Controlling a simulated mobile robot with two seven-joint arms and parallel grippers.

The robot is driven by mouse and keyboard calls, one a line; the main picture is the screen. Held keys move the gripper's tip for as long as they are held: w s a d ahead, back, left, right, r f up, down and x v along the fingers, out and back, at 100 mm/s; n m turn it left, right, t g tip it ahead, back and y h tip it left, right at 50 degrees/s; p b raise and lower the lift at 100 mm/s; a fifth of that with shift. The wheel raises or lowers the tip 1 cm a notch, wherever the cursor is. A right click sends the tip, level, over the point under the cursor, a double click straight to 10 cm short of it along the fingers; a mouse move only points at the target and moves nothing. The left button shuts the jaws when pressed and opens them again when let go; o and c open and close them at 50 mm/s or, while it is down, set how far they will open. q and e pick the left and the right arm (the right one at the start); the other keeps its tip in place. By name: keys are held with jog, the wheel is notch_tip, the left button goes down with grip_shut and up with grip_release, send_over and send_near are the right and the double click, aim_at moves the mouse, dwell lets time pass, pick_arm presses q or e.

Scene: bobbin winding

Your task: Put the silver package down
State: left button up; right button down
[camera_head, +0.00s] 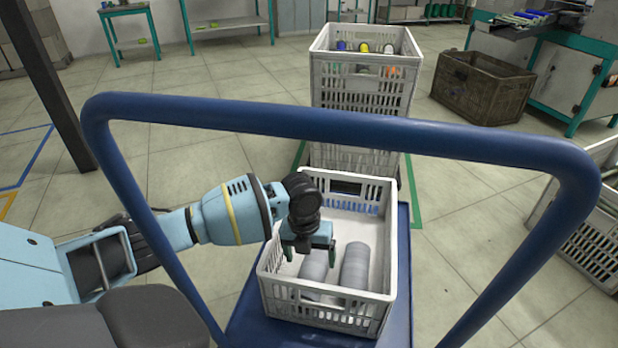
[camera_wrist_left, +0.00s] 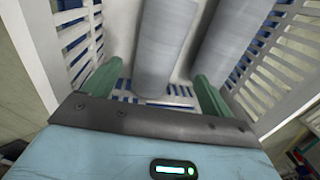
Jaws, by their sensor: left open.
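Two silver packages lie side by side in a white crate (camera_head: 376,304) on the blue cart. The left silver package (camera_head: 314,268) is just below my left gripper (camera_head: 308,252), and the right one (camera_head: 355,266) lies beside it. In the left wrist view, the left package (camera_wrist_left: 158,50) shows between the two green fingers of my left gripper (camera_wrist_left: 156,88), with gaps on both sides. The second package (camera_wrist_left: 228,45) is to the right of it, past the right finger. My left gripper is open. My right gripper is not in view.
The blue cart handle (camera_head: 330,124) arches in front of the crate. Stacked white crates (camera_head: 364,103) with coloured bobbins stand behind it. A brown crate (camera_head: 482,90) and another light crate (camera_head: 590,235) are to the right. Open floor lies left of the cart.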

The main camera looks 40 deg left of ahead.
aim_at(308, 268)
pick_arm(q)
jog(key=shift+s+a+r+p, duration=0.15)
jog(key=shift+r+p, duration=0.3)
jog(key=shift+r, duration=1.35)
